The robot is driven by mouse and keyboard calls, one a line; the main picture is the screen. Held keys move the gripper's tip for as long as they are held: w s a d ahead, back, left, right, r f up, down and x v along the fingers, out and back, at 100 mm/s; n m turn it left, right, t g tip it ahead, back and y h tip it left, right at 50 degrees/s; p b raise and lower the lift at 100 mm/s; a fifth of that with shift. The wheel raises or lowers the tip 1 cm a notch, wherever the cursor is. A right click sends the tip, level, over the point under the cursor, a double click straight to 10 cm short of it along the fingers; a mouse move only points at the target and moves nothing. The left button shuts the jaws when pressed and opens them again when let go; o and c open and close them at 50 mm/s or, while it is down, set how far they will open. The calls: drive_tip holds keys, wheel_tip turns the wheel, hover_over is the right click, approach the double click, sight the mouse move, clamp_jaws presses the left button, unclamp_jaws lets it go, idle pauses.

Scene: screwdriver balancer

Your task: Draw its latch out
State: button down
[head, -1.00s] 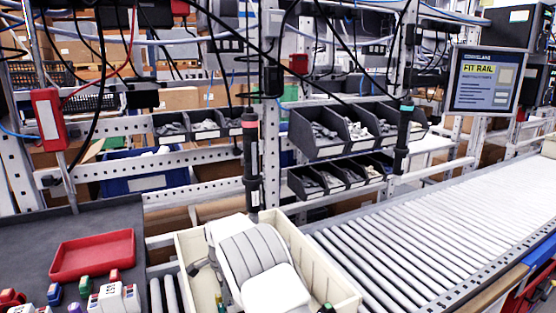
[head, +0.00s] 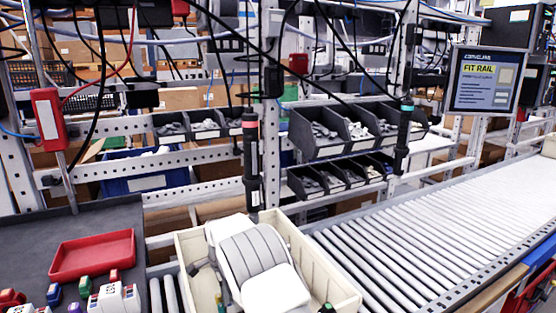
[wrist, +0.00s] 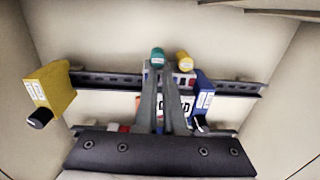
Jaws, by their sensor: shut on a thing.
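In the wrist view, a dark slotted rail (wrist: 108,80) runs across the inside of a cream tote. A yellow block with a black knob (wrist: 50,88) is at its left. A blue block with a white label (wrist: 202,95) is right of centre, and a part with orange and dark print shows partly between my fingers. A teal-capped piece (wrist: 157,57) and a yellow-capped piece (wrist: 184,61) stand side by side above. My gripper (wrist: 160,80) is shut at the teal-capped piece; its fingers hide the contact and much of the part behind. No latch is clearly distinguishable.
In the head view the cream tote (head: 326,254) surrounds my arm closely, and its walls rise on both sides. A roller conveyor (head: 430,220) is to the right. A red tray (head: 92,256) and several small coloured blocks are at left. Hanging tools and cables are behind.

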sight(222, 307)
drive_tip(key=shift+s+a+f+g, duration=0.1)
drive_tip(key=shift+s+f, duration=0.15)
drive_tip(key=shift+f, duration=0.25)
drive_tip(key=shift+s+d+f+g, duration=0.1)
drive_tip(key=shift+s+f, duration=0.15)
drive_tip(key=shift+f, duration=0.3)
drive_tip(key=shift+s+a+f+g, duration=0.1)
drive_tip(key=shift+s+f, duration=0.15)
drive_tip(key=shift+f, duration=0.25)
drive_tip(key=shift+s+a, duration=0.15)
drive_tip(key=shift+a, duration=0.15)
drive_tip(key=shift+s+a, duration=0.25)
drive_tip(key=shift+a, duration=0.25)
drive_tip(key=shift+s+a, duration=0.2)
drive_tip(key=shift+a, duration=0.3)
drive_tip(key=shift+w+d, duration=0.1)
drive_tip(key=shift+d, duration=0.1)
idle(0.4)
wheel_tip(222, 307, up, 18)
drive_tip(key=w+p, duration=0.1)
drive_tip(key=p, duration=0.9)
drive_tip(key=shift+r, duration=0.15)
drive_tip(key=shift+d, duration=0.1)
